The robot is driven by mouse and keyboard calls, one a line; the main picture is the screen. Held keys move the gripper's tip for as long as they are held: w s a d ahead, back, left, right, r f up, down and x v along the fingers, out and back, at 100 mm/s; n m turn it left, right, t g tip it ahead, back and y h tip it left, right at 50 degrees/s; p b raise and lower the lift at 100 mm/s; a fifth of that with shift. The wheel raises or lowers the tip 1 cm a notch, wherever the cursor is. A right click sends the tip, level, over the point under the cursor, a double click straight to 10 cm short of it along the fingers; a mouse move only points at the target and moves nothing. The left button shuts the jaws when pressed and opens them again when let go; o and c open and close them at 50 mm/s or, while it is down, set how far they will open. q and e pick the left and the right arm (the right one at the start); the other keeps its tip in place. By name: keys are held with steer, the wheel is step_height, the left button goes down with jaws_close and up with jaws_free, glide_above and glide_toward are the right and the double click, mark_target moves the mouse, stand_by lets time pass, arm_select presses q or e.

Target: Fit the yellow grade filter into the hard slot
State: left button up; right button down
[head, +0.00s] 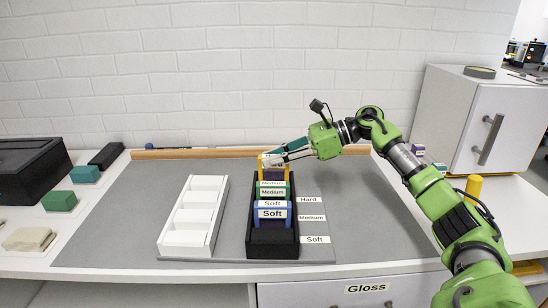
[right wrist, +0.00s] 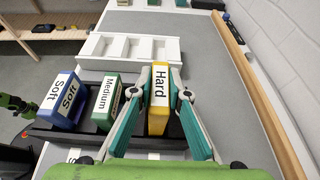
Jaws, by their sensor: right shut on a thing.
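The yellow grade filter (right wrist: 158,122), labelled "Hard", is between the fingers of my right gripper (right wrist: 160,95), which is shut on it. In the head view the filter (head: 262,162) is upright at the back end of the black rack (head: 272,251), in line with the Hard label (head: 309,200). My right gripper (head: 285,153) reaches it from the right. Its lower edge is hidden, so I cannot tell how deep it sits. The green Medium filter (head: 272,192) and blue Soft filter (head: 272,213) stand in the rack in front of it.
An empty white rack (head: 190,239) stands left of the black one on the grey mat (head: 115,235). A wooden rail (head: 220,152) runs along the back by the wall. Medium (head: 311,218) and Soft (head: 314,240) labels lie beside the rack. The mat's left side is clear.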

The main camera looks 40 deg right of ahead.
mark_target(283, 165)
steer(key=shift+f+b, duration=0.3)
steer(key=shift+f, duration=0.1)
steer(key=shift+f+b, duration=1)
steer(key=shift+f, duration=0.15)
steer(key=c, duration=1.8)
jaws_free()
steer(key=shift+c, duration=0.2)
steer(key=shift+b+v, duration=0.3)
steer(key=shift+v, duration=1.05)
steer(key=v, duration=0.5)
steer(key=shift+s+d+b, duration=0.1)
steer(key=shift+s+b, duration=0.05)
steer(key=shift+b, duration=0.15)
